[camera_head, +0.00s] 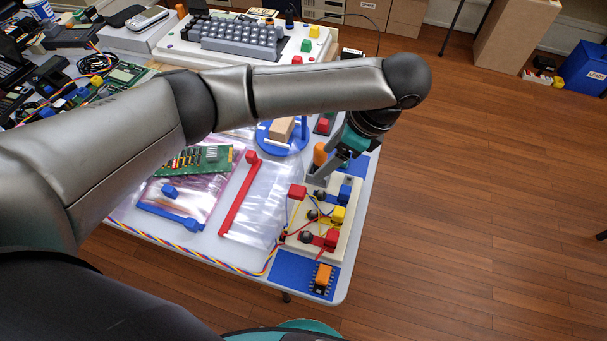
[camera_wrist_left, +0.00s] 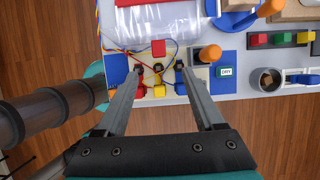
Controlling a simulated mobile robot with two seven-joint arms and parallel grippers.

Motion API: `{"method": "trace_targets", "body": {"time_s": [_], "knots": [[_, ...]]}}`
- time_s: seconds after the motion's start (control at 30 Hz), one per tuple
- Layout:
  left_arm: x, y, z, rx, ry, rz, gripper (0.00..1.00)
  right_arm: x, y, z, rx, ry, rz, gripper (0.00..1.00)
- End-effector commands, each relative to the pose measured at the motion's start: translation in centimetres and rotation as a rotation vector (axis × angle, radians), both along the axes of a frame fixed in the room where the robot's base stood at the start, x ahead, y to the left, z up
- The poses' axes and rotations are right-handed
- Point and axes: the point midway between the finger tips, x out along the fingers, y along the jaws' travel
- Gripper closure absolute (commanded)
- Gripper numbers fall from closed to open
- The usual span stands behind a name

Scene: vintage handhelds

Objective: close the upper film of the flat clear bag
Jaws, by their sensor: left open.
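The flat clear bag (camera_head: 268,205) lies on the table, with a long red bar (camera_head: 238,203) along its left edge. A raised red block sits at the bar's far end. The bag also shows at the top of the left wrist view (camera_wrist_left: 165,22), partly cut off. I cannot tell how its upper film lies. My left gripper (camera_head: 316,182) is open, above the cream board (camera_head: 345,215) to the right of the bag. In the left wrist view its fingers (camera_wrist_left: 158,70) hang apart over the wired board, with nothing clearly between them. My right gripper is not in view.
A pink bag (camera_head: 205,205) with a green circuit board (camera_head: 200,158) and a blue bar (camera_head: 170,216) lies left. A blue round stand (camera_head: 268,140) is behind the clear bag. A keyboard (camera_head: 240,40) stands farther back. Twisted wires (camera_head: 235,267) run along the front edge.

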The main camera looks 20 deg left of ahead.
Motion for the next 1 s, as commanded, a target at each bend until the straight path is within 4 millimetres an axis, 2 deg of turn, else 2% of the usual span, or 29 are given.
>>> {"method": "trace_targets", "body": {"time_s": [0.1, 0.23, 0.6, 0.8, 1.0], "knots": [[-0.1, 0.6, -1.9, -0.002, 0.003, 0.003, 0.3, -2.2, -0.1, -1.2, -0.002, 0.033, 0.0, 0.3], [-0.1, 1.7, -4.2, 0.001, 0.003, 0.005, 0.3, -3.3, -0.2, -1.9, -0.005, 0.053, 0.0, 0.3], [0.1, 4.6, -11.2, 0.0, 0.0, 0.003, 0.3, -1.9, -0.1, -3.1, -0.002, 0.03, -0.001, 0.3], [0.1, 5.4, -13.2, -0.002, -0.001, 0.002, 0.3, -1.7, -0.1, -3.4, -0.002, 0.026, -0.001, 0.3], [0.1, 5.6, -13.7, -0.002, -0.001, 0.001, 0.3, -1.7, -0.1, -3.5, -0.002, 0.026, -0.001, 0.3]]}}
